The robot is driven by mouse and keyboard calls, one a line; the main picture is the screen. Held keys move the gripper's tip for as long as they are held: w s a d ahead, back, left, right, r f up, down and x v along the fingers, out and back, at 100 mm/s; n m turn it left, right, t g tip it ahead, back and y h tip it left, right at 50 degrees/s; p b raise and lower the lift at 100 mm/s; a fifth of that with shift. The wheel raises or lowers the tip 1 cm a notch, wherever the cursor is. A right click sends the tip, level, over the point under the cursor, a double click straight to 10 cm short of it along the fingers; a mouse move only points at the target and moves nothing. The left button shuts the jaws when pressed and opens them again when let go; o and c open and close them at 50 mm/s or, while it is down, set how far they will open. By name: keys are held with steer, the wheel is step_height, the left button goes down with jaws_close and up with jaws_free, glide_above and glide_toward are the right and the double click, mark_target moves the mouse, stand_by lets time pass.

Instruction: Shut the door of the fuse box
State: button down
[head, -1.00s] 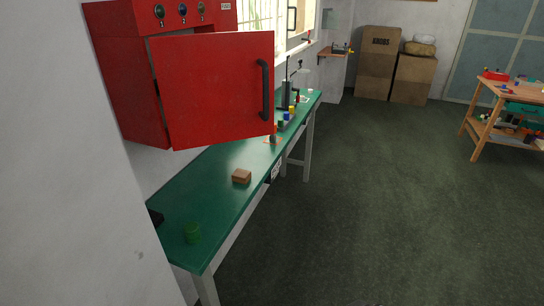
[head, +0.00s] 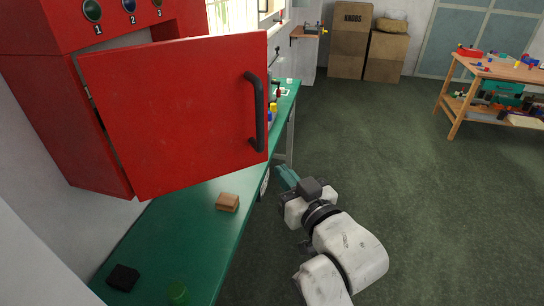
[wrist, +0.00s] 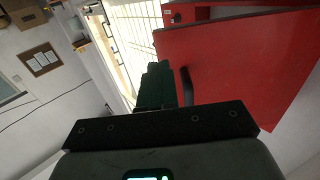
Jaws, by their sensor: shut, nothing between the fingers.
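The red fuse box (head: 50,120) is fixed on the wall at the left in the head view. Its red door (head: 175,115) stands open, swung out over the bench, with a black bar handle (head: 256,112) near its free edge. My gripper (head: 284,172) is shut and empty, to the right of and below the handle and apart from it. In the wrist view my green fingers (wrist: 157,85) are together, and the handle (wrist: 187,84) shows just to their right, with the door (wrist: 245,65) behind it.
The green bench (head: 190,230) runs below the box. A wooden table (head: 500,75) and cardboard boxes (head: 350,40) stand further back. The floor on the right is clear.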

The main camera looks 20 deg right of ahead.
mark_target(266, 153)
steer(key=w, duration=0.3)
steer(key=w+p, duration=0.1)
steer(key=w, duration=0.1)
steer(key=shift+w+a, duration=0.3)
steer(key=shift+w, duration=0.05)
steer(key=shift+w, duration=0.15)
